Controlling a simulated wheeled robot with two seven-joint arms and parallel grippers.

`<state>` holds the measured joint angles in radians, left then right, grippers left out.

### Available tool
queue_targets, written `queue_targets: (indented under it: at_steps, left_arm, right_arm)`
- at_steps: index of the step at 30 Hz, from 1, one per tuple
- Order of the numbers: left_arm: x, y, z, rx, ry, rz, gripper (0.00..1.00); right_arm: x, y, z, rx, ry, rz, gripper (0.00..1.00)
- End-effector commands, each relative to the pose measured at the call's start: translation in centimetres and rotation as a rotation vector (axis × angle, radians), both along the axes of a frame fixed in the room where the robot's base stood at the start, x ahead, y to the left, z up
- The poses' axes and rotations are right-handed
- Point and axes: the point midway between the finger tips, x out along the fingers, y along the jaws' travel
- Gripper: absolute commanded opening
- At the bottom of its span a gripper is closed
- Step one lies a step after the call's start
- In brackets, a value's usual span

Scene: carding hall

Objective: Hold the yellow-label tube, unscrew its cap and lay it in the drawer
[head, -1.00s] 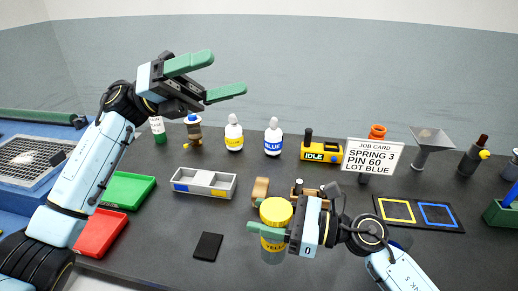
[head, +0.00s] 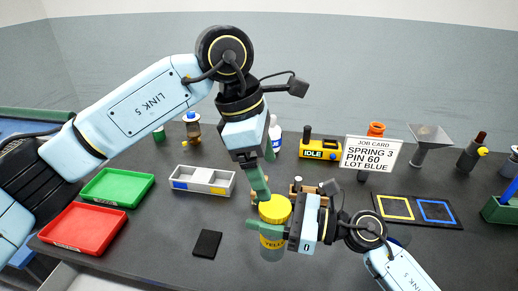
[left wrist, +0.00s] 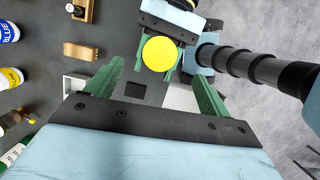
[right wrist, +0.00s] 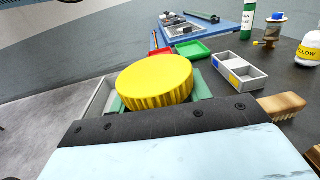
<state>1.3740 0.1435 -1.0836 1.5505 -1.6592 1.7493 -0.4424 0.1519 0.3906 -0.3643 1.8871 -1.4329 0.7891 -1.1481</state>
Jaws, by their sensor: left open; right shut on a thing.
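The yellow-label tube (head: 272,251) is upright in my right gripper (head: 266,229), which is shut around it just below its ribbed yellow cap (head: 275,208). The cap is on the tube and also shows large in the right wrist view (right wrist: 155,82). My left gripper (head: 266,178) is open, pointing down above the cap, and appears empty. In the left wrist view the round cap (left wrist: 159,54) lies between the open green fingers, towards their tips. I cannot clearly make out the drawer; a pale surface (head: 75,277) shows below the table's front edge at the left.
A red tray (head: 82,228), a green tray (head: 117,187) and a grey divided box (head: 203,180) stand left of the tube. A dark pad (head: 207,244) lies near the front edge. Behind are a blue-label bottle (head: 274,134), an IDLE device (head: 321,149) and a job card (head: 371,154).

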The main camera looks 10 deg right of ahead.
Motion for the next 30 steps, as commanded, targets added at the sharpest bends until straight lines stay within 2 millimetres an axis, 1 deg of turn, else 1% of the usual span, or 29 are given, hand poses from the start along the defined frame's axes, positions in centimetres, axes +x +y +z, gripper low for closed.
queue_targets:
  at_steps: [1,6,12,18,26,29,30]
  left_arm:
    - [-0.2,-0.3,-1.1,0.001,0.005,-0.001,0.81]
    - [-0.4,-1.3,-4.3,-0.001,0.004,0.0,0.81]
    - [-0.5,-2.1,-6.9,-0.002,0.004,0.001,0.81]
    - [-0.6,-2.4,-8.0,-0.002,0.003,0.0,0.81]
    - [-0.6,-2.5,-8.1,-0.003,0.002,0.001,0.81]
    - [-0.6,-2.5,-8.0,-0.003,0.002,0.001,0.7]
    - [-0.6,-2.5,-8.0,-0.003,0.002,0.001,0.64]
  right_arm:
    - [0.0,0.0,0.0,0.001,0.0,0.0,0.0]
    - [0.0,0.0,0.0,0.001,0.0,0.0,0.0]
    - [0.0,0.0,0.0,0.001,0.0,0.0,0.0]
    - [0.0,0.0,0.0,0.001,0.0,0.0,0.0]
    - [0.0,0.0,0.0,0.001,0.0,0.0,0.0]
    - [0.0,0.0,0.0,0.001,0.0,0.0,0.0]
    - [0.0,0.0,0.0,0.001,0.0,0.0,0.0]
